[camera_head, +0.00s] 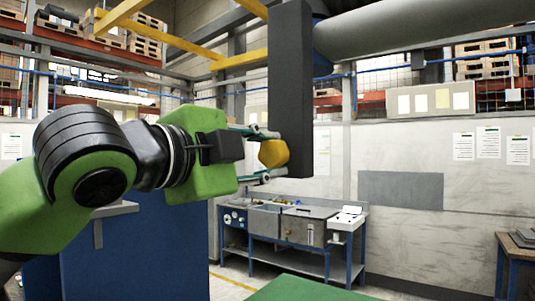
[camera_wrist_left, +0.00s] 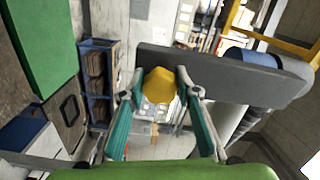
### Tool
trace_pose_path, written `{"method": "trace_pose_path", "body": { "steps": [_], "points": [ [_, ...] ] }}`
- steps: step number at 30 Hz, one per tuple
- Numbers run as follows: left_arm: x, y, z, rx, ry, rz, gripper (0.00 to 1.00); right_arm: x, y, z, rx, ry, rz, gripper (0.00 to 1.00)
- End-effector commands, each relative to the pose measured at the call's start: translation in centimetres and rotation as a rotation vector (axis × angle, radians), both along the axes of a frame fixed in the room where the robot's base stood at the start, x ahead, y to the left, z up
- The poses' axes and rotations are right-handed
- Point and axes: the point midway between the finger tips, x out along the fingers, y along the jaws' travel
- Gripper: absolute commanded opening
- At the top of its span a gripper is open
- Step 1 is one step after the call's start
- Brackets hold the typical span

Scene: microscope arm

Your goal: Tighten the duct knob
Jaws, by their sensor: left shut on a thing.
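The duct knob (camera_head: 273,153) is a yellow faceted knob on the left side of a dark grey upright panel (camera_head: 291,70) in the head view. My left gripper (camera_head: 268,154) comes in from the left, with one finger above the knob and one below it. The left wrist view shows the yellow knob (camera_wrist_left: 159,86) between the two teal fingers (camera_wrist_left: 159,88), with the grey panel (camera_wrist_left: 220,68) right behind it. The left gripper is shut on the knob. The fingers hide the knob's sides. My right gripper is in neither view.
A large grey duct pipe (camera_head: 420,30) runs right from the panel's top. A workbench (camera_head: 295,220) with equipment stands below against the wall. A blue cabinet (camera_head: 140,250) is under my left arm, and a green surface (camera_head: 305,290) lies at the bottom.

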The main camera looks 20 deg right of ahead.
Motion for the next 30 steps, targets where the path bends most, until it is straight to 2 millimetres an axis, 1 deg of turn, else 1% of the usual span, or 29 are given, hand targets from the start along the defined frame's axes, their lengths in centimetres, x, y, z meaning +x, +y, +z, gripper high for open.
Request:
{"method": "trace_pose_path", "body": {
  "steps": [3,4,5,6,15,19,23,30],
  "points": [
    [0.0,0.0,-0.1,0.002,-0.001,0.001,0.08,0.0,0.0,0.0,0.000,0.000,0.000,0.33],
    [0.0,0.0,-0.1,0.002,-0.001,0.001,0.38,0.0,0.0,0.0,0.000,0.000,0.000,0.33],
    [0.0,0.0,-0.1,0.002,-0.001,0.001,0.45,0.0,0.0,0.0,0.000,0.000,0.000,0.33],
    [0.0,0.0,-0.1,0.002,-0.001,0.001,0.47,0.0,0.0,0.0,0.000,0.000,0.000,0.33],
    [0.0,0.0,0.0,0.000,0.000,0.000,0.47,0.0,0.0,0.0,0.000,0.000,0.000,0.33],
    [-0.6,0.7,0.0,0.000,-0.002,-0.001,0.47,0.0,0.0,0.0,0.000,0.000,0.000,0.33],
    [-1.9,2.5,0.0,0.000,-0.004,0.001,0.47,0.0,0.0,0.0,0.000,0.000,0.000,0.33],
    [-5.1,6.6,0.0,-0.001,-0.003,0.002,0.47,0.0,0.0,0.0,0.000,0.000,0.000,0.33]
  ]
}}
